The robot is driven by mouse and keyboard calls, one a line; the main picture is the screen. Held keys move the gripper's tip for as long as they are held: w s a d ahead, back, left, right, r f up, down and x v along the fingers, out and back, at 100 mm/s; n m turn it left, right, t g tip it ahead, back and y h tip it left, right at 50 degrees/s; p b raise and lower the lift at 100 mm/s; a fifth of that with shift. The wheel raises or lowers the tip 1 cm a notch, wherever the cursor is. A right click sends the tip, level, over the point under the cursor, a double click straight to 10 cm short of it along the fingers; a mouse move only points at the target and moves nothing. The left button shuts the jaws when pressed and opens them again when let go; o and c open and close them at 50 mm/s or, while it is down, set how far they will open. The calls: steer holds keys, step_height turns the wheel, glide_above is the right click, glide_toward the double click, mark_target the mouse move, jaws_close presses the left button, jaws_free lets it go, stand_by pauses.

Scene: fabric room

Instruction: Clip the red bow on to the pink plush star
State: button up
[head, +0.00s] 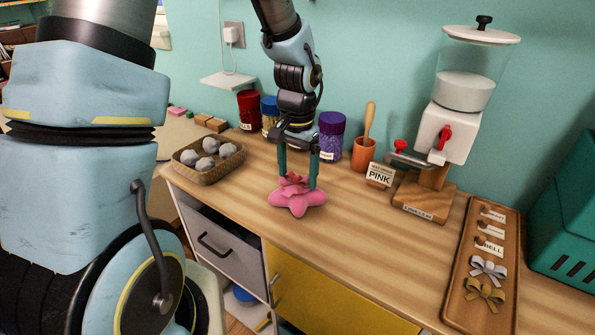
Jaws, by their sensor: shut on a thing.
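The gripper is shut on the bow. The bow sits at the star's top, and I cannot tell whether it is clipped on or only touching. The fingers partly hide the bow.
A basket of grey lumps (208,160) stands left. Red, blue and purple jars (330,137) stand behind. A wooden tray (464,281) holds silver and gold bows.

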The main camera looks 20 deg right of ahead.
steer(key=o, duration=0.5)
steer(key=shift+o, duration=0.2)
step_height(320, 180, up, 11)
steer(key=b, duration=0.1)
stand_by(0.4)
step_height(320, 180, up, 9)
steer(key=p, duration=0.8)
glide_above(297, 176)
stand_by(0.5)
